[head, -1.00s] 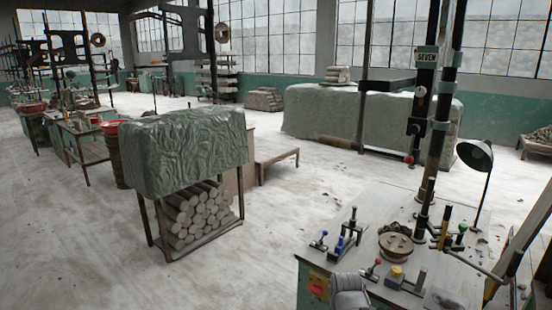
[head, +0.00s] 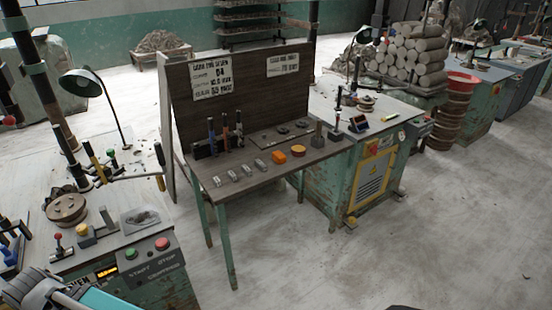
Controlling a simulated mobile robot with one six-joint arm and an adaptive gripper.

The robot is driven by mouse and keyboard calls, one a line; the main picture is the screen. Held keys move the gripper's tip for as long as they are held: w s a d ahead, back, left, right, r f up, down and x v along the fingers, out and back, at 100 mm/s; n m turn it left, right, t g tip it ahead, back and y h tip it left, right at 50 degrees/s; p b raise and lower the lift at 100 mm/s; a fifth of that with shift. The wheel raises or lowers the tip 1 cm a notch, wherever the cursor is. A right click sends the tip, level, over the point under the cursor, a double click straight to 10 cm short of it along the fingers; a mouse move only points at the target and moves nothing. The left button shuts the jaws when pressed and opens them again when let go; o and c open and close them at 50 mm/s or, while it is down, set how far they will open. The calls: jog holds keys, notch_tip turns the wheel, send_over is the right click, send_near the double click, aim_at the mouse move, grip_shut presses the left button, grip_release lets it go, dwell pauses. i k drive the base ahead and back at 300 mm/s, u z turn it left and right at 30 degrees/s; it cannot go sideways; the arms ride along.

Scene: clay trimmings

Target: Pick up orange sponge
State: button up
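Two small orange things lie on the dark wooden bench in the middle of the head view. One is a blocky orange piece (head: 278,157), bright orange. The other is a rounder, more yellow-orange piece (head: 298,150) just to its right. The blocky one looks most like the orange sponge, but at this size I cannot be sure. Both lie free on the bench top (head: 240,172), near its front edge. Part of my arm shows at the bottom left, well away from them. My gripper's fingers are not seen.
A dark back panel with paper notes (head: 210,75) rises behind the bench. Several metal pieces (head: 232,176) and upright tools (head: 225,135) stand near the sponge. A machine table (head: 150,235) is at left, a green cabinet (head: 372,180) at right. The floor in front (head: 300,265) is clear.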

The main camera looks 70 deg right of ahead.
aim_at(278, 156)
jog(key=z, duration=2.4)
